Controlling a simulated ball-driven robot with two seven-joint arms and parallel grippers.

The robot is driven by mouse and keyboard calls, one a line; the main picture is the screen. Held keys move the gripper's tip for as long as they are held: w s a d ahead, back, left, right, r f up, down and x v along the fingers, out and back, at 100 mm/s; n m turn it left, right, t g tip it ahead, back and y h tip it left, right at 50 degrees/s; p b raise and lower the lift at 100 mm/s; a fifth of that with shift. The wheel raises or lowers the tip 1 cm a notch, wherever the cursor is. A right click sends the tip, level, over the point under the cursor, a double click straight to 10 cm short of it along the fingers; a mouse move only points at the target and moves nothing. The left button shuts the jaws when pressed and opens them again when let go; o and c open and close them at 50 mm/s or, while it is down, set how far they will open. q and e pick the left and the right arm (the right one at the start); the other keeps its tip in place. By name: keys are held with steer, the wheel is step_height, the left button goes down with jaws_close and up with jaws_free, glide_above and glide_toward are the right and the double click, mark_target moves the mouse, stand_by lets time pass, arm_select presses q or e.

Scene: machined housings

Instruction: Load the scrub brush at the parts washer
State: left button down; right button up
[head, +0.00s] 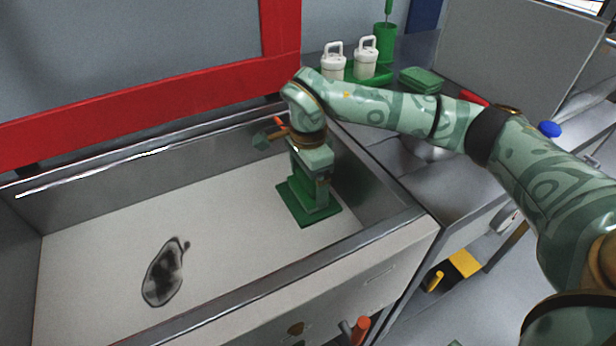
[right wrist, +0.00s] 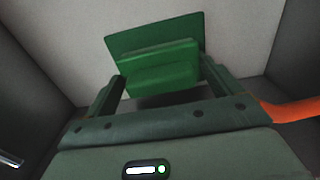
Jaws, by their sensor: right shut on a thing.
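The scrub brush, a green block on a wider flat green plate (head: 301,216), is inside the parts washer's basin (head: 95,235), toward its right end. My right gripper (head: 310,188) points down over it and is shut on its upper block. In the right wrist view, the brush (right wrist: 155,55) sits between the two fingers of my gripper (right wrist: 160,88), with the plate beyond them. I cannot tell whether the plate touches the basin floor. A dark, irregular smudge (head: 163,272) lies on the pale floor to the left. My left gripper is not in view.
The basin's metal walls and front rim (head: 290,275) surround the brush. A red frame (head: 150,105) stands behind. On the right counter are white lidded containers (head: 365,60), a green cup (head: 386,42) and a green block (head: 421,80). The floor around the smudge is clear.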

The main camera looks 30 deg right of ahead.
arm_select(q)
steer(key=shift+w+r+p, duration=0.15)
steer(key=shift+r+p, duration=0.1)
steer(key=shift+p, duration=0.05)
arm_select(e)
steer(key=shift+f, duration=0.1)
stand_by(0.9)
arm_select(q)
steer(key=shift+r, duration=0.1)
arm_select(e)
step_height(320, 180, up, 7)
steer(key=p, duration=0.6)
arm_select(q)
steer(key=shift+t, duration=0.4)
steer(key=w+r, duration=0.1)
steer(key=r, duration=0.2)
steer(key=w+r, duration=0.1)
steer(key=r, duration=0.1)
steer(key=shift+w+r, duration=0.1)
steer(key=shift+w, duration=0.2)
